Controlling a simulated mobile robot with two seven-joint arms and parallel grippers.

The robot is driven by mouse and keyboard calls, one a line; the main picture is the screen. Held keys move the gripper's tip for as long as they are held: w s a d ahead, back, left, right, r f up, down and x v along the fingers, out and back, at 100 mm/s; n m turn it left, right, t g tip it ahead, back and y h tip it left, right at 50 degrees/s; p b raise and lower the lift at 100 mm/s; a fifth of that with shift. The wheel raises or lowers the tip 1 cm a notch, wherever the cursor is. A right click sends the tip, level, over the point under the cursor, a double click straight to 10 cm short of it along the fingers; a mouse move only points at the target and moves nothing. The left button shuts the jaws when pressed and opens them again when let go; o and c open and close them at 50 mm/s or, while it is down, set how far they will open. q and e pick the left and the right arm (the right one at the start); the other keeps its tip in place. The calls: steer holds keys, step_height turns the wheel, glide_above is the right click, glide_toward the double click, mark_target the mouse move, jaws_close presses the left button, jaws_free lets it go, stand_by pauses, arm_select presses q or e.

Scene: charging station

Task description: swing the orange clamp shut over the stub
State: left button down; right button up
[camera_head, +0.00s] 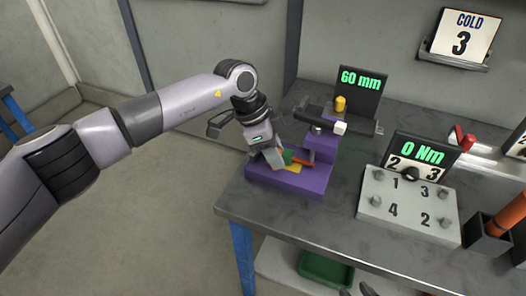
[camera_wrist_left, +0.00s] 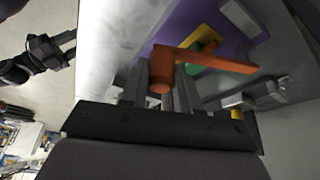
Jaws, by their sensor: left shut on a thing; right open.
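The orange clamp (camera_head: 303,161) is at the purple fixture (camera_head: 265,176) near the table's left edge. In the left wrist view the clamp (camera_wrist_left: 212,61) is a bent bar with a round end between my finger pads. My left gripper (camera_head: 275,158) is shut on that end; in the left wrist view the gripper (camera_wrist_left: 163,88) has one finger on each side of it. A green piece (camera_head: 288,157) and a yellow patch (camera_head: 293,168) show beside the clamp. I cannot pick out the stub for certain. My right gripper (camera_head: 357,291) shows only as dark fingertips at the bottom edge, apart.
Behind the fixture are a dark bar tool (camera_head: 325,118) and a "60 mm" display (camera_head: 361,82). A grey numbered block (camera_head: 408,207) with a "0 Nm" display (camera_head: 423,150) stands right. The tabletop (camera_head: 325,216) between fixture and block is clear. A green bin (camera_head: 325,269) sits below.

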arm_select(q)
steer(key=shift+d+r, duration=0.1)
steer(key=shift+d, duration=0.2)
stand_by(0.4)
steer(key=c, duration=0.8)
jaws_free()
steer(key=v, duration=0.7)
steer(key=shift+b, duration=0.3)
steer(key=shift+s+a, duration=0.1)
